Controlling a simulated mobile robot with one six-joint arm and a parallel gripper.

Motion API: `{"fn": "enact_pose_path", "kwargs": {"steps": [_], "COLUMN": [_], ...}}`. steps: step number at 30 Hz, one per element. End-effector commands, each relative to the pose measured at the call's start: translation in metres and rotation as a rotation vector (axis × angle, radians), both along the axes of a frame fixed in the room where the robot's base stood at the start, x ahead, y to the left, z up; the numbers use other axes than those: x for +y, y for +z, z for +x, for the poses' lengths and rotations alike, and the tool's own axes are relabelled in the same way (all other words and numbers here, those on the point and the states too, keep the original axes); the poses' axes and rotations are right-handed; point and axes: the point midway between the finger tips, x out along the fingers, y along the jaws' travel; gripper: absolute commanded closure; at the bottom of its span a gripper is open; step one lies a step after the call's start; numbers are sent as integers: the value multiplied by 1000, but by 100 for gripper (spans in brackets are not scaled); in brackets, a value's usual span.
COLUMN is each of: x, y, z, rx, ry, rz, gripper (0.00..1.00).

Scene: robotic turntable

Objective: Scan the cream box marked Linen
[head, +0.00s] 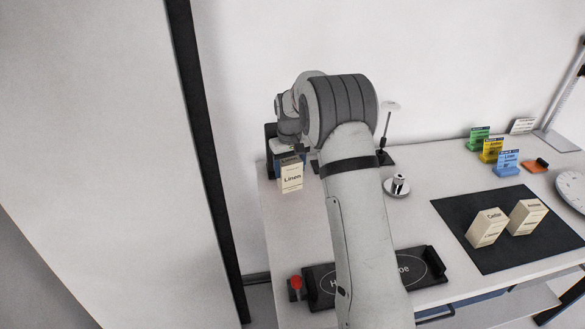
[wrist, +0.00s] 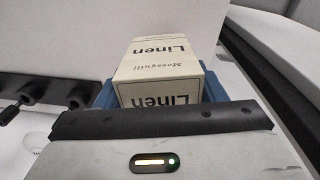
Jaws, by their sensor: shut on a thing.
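The cream box marked Linen (head: 291,176) is at the back left of the table in the head view, upright with its label facing me. In the wrist view the Linen box (wrist: 160,66) fills the middle, its lower part hidden behind the dark edge of my gripper body. Blue pads show on both sides of the box. My gripper (wrist: 160,92) is shut on the box. In the head view my arm hides most of the gripper. Whether the box touches the table is hard to tell.
A dark upright device (head: 270,142) stands behind the box. Two cream boxes, Cedar (head: 487,228) and another (head: 527,216), stand on a black mat (head: 500,260). A silver round piece (head: 397,185) and a red button (head: 296,283) are nearby. The table's middle is mostly clear.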

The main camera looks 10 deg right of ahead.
Motion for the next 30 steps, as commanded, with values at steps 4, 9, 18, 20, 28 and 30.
{"fn": "enact_pose_path", "kwargs": {"steps": [4,9,18,20,28,30], "x": [0,0,1,1,1,1], "y": [17,33,61,67,83,84], "z": [-6,-12,-23,-25,-33,-33], "rx": [-1,-2,-1,-1,-1,-1], "ry": [0,0,1,1,1,1], "rz": [0,0,0,0,0,0], "gripper": [65,65,65,65,65,65]}}
